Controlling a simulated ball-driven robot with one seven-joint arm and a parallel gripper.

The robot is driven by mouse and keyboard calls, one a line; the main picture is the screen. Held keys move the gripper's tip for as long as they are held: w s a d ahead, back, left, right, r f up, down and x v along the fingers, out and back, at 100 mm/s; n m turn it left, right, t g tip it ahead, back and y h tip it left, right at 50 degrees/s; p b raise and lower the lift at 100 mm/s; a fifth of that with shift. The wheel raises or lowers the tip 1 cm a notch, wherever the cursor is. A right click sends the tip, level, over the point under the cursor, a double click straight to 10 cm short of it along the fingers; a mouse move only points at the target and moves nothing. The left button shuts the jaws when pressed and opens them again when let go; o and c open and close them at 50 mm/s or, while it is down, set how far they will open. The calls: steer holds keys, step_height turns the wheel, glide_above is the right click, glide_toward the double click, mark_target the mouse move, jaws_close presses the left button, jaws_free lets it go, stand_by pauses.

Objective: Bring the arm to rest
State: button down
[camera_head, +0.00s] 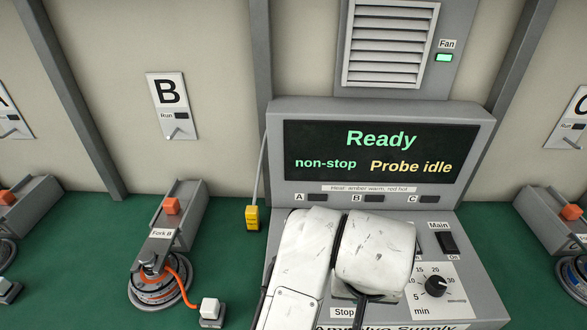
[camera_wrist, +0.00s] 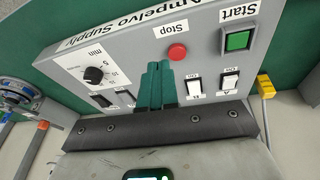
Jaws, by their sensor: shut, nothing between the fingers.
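My arm's white links (camera_head: 350,260) stand in front of the lower part of the grey supply console (camera_head: 480,275) in the head view. They hide part of its panel, and my gripper is not visible there. In the wrist view my gripper (camera_wrist: 158,66) shows as two teal fingers close together, shut and empty. The fingers point over the console's panel, with the red Stop button (camera_wrist: 177,52) just to the right of their tips. The green Start button (camera_wrist: 237,40) lies farther right. I cannot tell whether the fingertips touch the panel.
The display (camera_head: 380,151) reads "Ready", "non-stop" and "Probe idle". A black knob (camera_head: 436,286) and Main switch (camera_head: 446,242) sit on the console. Fork B (camera_head: 160,245) with a coiled hub motor (camera_head: 158,291) stands left.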

steer(key=w+d+t+h, duration=0.2)
steer(key=w+d, duration=0.1)
steer(key=d, duration=1.1)
steer(key=s+d+f, duration=0.4)
steer(key=d, duration=0.3)
steer(key=s+a+f+g+y, duration=0.1)
steer(key=s+a+f+g, duration=0.1)
steer(key=s+f, duration=0.5)
steer(key=s+a+f+n+g+y, duration=0.1)
steer(key=s+a+f+y, duration=0.1)
steer(key=s+f, duration=0.5)
steer(key=s+a, duration=0.1)
steer(key=s, duration=0.5)
steer(key=shift+s+f+g, duration=0.2)
steer(key=shift+s+g, duration=0.05)
steer(key=shift+g, duration=0.15)
